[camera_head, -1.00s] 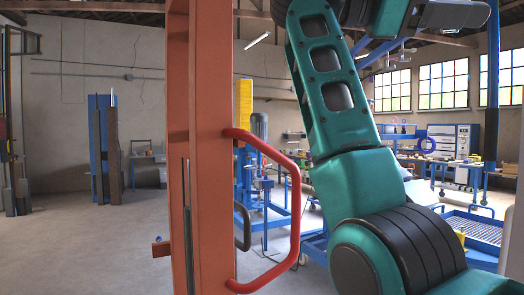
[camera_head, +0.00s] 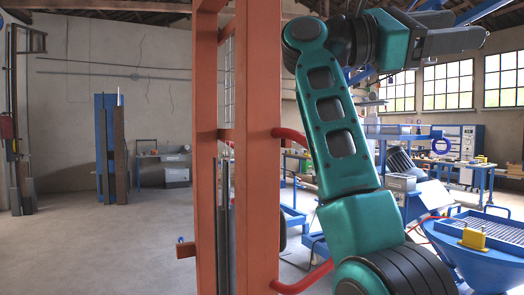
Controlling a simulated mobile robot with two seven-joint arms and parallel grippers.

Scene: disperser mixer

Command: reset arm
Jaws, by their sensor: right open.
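My right arm, green with dark joints, rises through the right half of the head view and bends at the top. Its grey gripper (camera_head: 470,27) is at the upper right, pointing right. The gripper is open, its two fingers apart, with nothing seen between them. It is in the air, clear of the benches behind it. My left gripper is not in view.
An orange upright frame (camera_head: 257,150) with red handle bars stands close, left of my right arm. A blue hopper with a grate (camera_head: 480,262) is at the lower right. Blue panels (camera_head: 106,150) stand far left. The grey floor (camera_head: 95,245) at the left is clear.

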